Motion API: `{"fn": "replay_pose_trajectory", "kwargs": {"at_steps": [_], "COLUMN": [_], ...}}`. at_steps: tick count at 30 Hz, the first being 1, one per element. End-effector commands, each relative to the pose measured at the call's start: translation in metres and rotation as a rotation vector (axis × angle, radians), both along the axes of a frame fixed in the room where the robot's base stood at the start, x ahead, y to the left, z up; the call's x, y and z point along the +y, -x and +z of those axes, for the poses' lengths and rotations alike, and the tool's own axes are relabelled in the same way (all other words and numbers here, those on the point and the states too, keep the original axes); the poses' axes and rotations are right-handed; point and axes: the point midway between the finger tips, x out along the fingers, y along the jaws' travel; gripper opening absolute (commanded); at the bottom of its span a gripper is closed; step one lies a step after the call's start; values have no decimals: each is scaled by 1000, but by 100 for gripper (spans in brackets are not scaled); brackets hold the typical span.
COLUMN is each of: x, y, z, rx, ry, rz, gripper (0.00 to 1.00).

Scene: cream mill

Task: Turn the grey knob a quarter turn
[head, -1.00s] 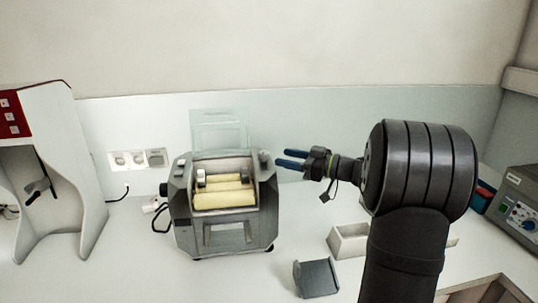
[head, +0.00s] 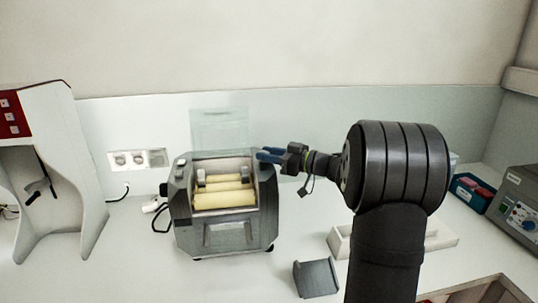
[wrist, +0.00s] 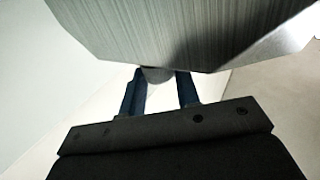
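The mill (head: 228,236) is a grey metal machine with cream rollers, standing on the white bench left of centre. The grey knob (wrist: 157,74) shows in the wrist view as a small rounded end below the mill's brushed metal side. My gripper (head: 262,154) reaches in from the right to the mill's upper right corner, and hides the knob in the head view. In the wrist view my gripper's blue fingers (wrist: 160,84) stand apart, one on each side of the knob. A gap shows at the right finger; I cannot tell whether the left one touches.
A clear raised guard (head: 220,130) stands behind the rollers. A grey scoop-like tray (head: 316,279) and a white open box (head: 341,243) lie on the bench to the right. A white stand with a red panel (head: 13,117) is at the left. A blue bin (head: 468,192) sits far right.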

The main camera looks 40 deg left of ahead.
Motion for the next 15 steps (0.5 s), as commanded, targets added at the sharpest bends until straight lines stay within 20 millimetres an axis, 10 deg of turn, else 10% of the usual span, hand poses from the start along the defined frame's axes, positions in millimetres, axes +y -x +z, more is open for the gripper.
{"fn": "replay_pose_trajectory", "kwargs": {"at_steps": [15], "x": [0], "y": [5], "z": [1], "rx": [-2], "ry": [-2], "rz": [-237], "gripper": [7]}}
